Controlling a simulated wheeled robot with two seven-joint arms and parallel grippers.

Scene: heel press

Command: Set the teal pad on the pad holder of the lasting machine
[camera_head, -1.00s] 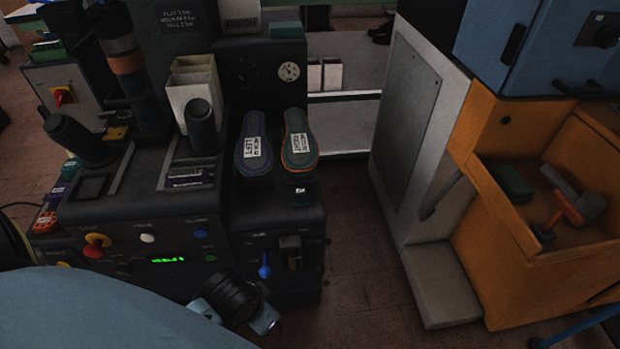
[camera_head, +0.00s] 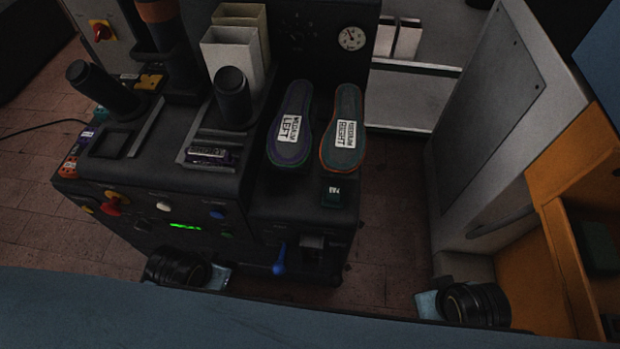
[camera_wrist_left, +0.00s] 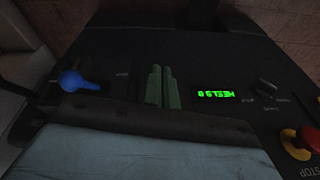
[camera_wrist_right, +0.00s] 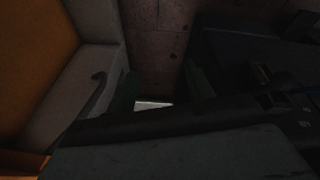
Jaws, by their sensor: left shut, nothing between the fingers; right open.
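A small dark teal block with a white label (camera_head: 331,193), apparently the teal pad, sits on the machine's front ledge below the right insole. I cannot tell for sure which part of the dark lasting machine (camera_head: 300,208) is the pad holder. My left gripper (camera_wrist_left: 162,88) is shut and empty, in front of the machine's panel with the green display. My right gripper (camera_wrist_right: 162,92) is open and empty, over the floor gap between the machine and the grey cabinet. Both fingertips are hard to make out in the head view.
Two insoles, left (camera_head: 290,125) and right (camera_head: 343,130), lie on the machine. A blue lever (camera_head: 280,260) sticks out at its front. A purple-labelled piece (camera_head: 208,155) sits in a slot. A grey cabinet (camera_head: 500,140) and orange bin (camera_head: 560,225) stand right.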

